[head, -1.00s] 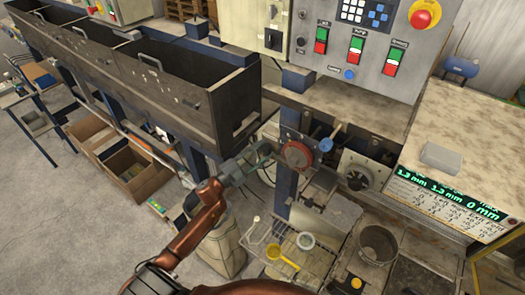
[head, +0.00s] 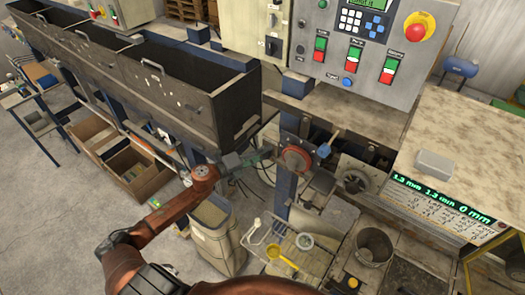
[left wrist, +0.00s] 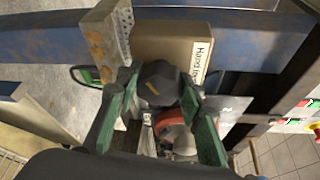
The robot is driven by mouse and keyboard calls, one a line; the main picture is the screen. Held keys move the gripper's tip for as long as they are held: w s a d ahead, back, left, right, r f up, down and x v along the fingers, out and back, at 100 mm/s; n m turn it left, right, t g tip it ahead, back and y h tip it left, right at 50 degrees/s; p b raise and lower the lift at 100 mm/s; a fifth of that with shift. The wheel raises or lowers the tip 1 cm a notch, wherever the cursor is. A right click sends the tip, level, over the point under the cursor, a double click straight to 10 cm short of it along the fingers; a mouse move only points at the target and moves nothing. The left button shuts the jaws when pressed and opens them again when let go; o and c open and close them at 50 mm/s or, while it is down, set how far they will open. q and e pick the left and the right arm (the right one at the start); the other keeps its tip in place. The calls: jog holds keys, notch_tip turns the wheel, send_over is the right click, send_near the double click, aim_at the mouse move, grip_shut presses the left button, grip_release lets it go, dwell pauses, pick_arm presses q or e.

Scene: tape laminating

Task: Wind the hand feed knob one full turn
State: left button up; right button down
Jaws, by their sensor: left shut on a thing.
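In the left wrist view, the hand feed knob (left wrist: 158,84) is dark and lobed, with a small yellow mark on its face. It sits between the green fingers of my left gripper (left wrist: 160,98), which is shut on it. In the head view, my left gripper (head: 260,157) reaches in from the left, just left of a red round disc (head: 294,158) on the machine. The knob is hard to make out there. The disc also shows below the knob in the left wrist view (left wrist: 172,128). My right gripper is out of view.
A box with a partly readable label (left wrist: 199,62) lies behind the knob. The control panel (head: 362,50) stands above, with a red stop button (head: 418,27). A blue-tipped lever (head: 324,149) is right of the disc. A bucket (head: 373,248) and a sack (head: 215,240) stand below.

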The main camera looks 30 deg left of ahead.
pick_arm(q)
jog(key=shift+r+m+y+p, duration=0.1)
jog(key=shift+m+y+p, duration=0.2)
jog(key=shift+m+p, duration=0.55)
jog(key=shift+m+g+y+p, duration=0.4)
jog(key=shift+m+p, duration=0.05)
jog(key=shift+m, duration=0.2)
jog(key=shift+f, duration=0.2)
jog(key=o, duration=0.9)
jog(key=shift+r, duration=0.1)
jog(key=v, duration=1.2)
